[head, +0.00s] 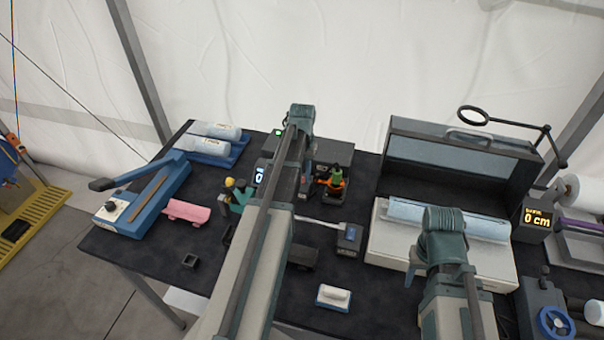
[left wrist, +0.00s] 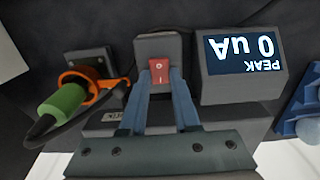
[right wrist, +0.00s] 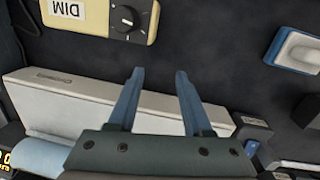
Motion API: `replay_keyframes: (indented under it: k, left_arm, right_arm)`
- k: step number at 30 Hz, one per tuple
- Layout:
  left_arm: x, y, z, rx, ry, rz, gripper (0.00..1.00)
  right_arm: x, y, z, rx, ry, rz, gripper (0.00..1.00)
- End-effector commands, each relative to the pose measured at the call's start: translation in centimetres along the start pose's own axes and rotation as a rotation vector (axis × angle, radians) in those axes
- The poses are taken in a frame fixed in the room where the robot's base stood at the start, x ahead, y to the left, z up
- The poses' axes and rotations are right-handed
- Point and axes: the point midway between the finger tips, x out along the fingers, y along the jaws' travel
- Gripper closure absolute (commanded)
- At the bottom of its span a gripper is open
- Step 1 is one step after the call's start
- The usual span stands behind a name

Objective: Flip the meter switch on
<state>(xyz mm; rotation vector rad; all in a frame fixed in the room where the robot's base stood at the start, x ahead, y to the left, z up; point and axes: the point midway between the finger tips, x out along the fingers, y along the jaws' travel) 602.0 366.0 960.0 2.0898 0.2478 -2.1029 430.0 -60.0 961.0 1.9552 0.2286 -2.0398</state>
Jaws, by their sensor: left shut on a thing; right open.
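The meter's display box (left wrist: 238,70) reads "PEAK 0 uA" and appears upside down in the left wrist view. Beside it is a dark box (left wrist: 150,45) with a red switch (left wrist: 160,72). My left gripper (left wrist: 160,82) has its blue fingertips on both sides of the red switch and is shut on it. In the head view my left arm covers much of this spot, though the lit display (head: 260,175) shows just left of the arm. My right gripper (right wrist: 160,73) is open and empty above the table beside a long pale box (right wrist: 80,100).
A green and orange tool (left wrist: 65,100) stands close beside the switch box; it also shows in the head view (head: 335,182). A blue-and-white block (head: 333,297) lies at the table's front.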

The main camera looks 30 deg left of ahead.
Motion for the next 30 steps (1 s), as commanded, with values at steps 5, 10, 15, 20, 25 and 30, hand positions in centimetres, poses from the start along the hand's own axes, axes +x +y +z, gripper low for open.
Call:
replay_keyframes:
  k: [5,10,15,20,25,30]
  left_arm:
    - [0.0,0.0,0.1,0.0,-0.001,0.0,0.48]
    - [0.0,0.0,0.1,0.0,0.0,0.0,0.4]
    - [0.0,0.0,0.0,0.0,0.0,0.0,0.4]
    - [-0.5,0.0,0.0,0.0,0.001,0.0,0.4]
    - [-1.9,0.0,0.0,0.0,0.001,0.0,0.4]
    - [-4.2,0.0,0.0,0.0,0.001,0.0,0.4]
  right_arm:
    - [0.0,0.0,0.0,0.0,0.0,0.0,0.5]
    - [0.0,0.0,0.0,0.0,0.0,0.0,0.5]
    - [0.0,0.0,0.0,0.0,0.0,0.0,0.5]
    - [-0.5,0.1,0.0,0.0,0.0,0.0,0.5]
    - [-1.9,0.2,0.1,0.0,0.0,0.0,0.5]
    - [-4.2,0.4,0.2,-0.001,0.0,0.0,0.5]
